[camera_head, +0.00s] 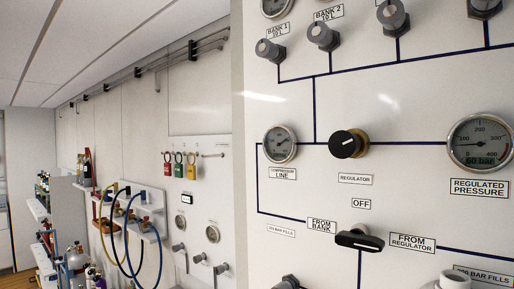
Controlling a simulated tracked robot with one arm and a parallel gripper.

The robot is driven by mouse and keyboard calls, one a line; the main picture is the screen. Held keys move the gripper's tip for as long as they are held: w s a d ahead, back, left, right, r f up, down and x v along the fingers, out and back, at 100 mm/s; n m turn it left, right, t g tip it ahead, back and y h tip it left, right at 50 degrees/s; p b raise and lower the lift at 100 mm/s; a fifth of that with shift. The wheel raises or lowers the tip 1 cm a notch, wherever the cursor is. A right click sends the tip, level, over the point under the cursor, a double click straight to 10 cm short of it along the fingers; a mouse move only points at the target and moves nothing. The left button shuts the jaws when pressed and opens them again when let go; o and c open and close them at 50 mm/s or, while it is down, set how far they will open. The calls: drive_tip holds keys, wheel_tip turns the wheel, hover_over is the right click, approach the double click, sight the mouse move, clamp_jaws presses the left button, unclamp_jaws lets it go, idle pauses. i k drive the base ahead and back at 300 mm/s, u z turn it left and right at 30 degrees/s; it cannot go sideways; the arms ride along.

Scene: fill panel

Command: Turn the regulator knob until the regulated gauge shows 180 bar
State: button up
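The regulator knob (344,144) is a black round knob with a pale mark on a brass base, above the label "REGULATOR" on the white panel. The regulated gauge (479,142) is a round dial at the right edge, partly cut off, above the label "REGULATED PRESSURE" (479,188). Its digital readout appears to say 60 bar, and its needle points to the left, on the low side of the scale. My gripper is not in view, and nothing touches the knob.
The compressor line gauge (280,144) is left of the knob. A black selector handle (360,240) sits below it, between "FROM BANK" and "FROM REGULATOR". Grey bank valve knobs (322,35) project above. At left are hoses (129,235), hanging padlocks (178,165) and shelves with cylinders.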

sight(342, 143)
drive_tip(key=u, duration=0.9)
drive_tip(key=k, duration=0.8)
drive_tip(key=z, duration=0.95)
drive_tip(key=i, duration=1)
drive_tip(key=u, duration=0.1)
